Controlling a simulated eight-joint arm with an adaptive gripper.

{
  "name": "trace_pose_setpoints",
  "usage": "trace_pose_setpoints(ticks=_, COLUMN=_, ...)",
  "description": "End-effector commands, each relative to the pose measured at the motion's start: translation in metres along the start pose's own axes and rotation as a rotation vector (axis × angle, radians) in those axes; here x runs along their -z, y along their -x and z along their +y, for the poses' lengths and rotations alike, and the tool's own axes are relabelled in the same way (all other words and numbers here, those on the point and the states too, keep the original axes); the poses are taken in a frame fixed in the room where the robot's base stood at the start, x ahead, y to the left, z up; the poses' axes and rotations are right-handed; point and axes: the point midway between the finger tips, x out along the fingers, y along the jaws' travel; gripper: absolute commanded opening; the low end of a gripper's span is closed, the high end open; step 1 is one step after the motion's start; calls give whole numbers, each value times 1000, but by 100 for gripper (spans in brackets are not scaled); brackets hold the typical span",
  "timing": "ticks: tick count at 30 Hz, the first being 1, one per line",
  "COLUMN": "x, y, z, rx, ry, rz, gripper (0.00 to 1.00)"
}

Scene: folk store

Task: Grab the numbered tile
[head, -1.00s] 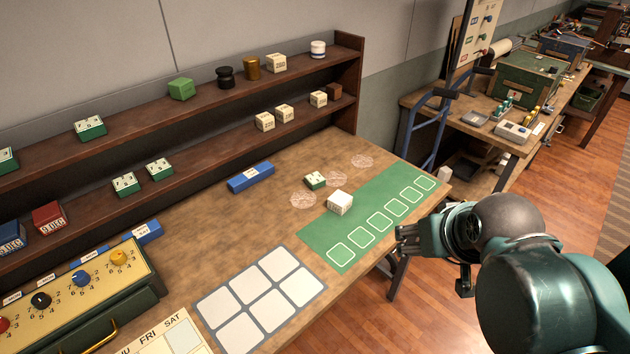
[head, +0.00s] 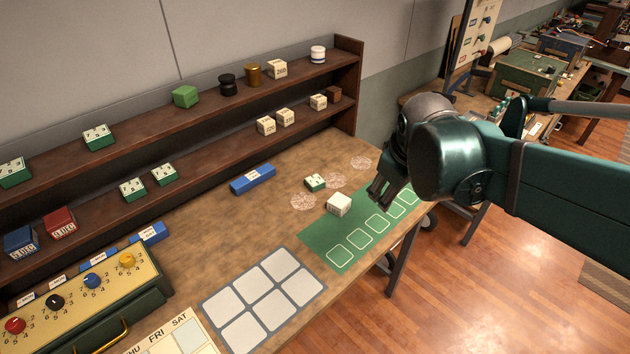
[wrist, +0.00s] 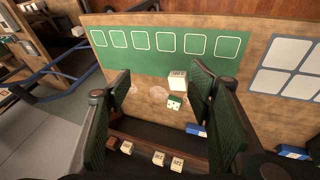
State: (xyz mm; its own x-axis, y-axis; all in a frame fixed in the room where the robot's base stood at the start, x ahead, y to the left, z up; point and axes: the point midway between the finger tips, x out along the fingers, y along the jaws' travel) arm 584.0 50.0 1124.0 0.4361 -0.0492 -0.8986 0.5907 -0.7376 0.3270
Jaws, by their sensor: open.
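A small green-and-white tile with dark marks on its top (head: 315,182) lies on the wooden table; it also shows in the wrist view (wrist: 174,103). A cream block (head: 339,204) sits close to it, at the edge of the green mat; in the wrist view it shows printing on its side (wrist: 178,78). I cannot read either one's marks clearly. My gripper (head: 381,196) is open and empty, above the green mat, to the right of the block and tile. In the wrist view the tile and block lie between the spread fingers (wrist: 161,72), well beyond them.
The green mat (head: 318,237) has outlined squares. A grey-framed grid (head: 234,310) lies nearer. Two shelves (head: 222,119) along the wall hold several tiles and blocks. A knob panel (head: 73,300) stands at left.

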Motion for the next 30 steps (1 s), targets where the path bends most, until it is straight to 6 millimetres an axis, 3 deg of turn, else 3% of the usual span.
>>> trace_pose_setpoints(ticks=16, x=84, y=-32, z=16, rx=28, ry=371, rz=-81, gripper=52)
trace_pose_setpoints(ticks=30, x=151, y=-75, z=13, rx=64, ry=686, rz=-148, gripper=52)
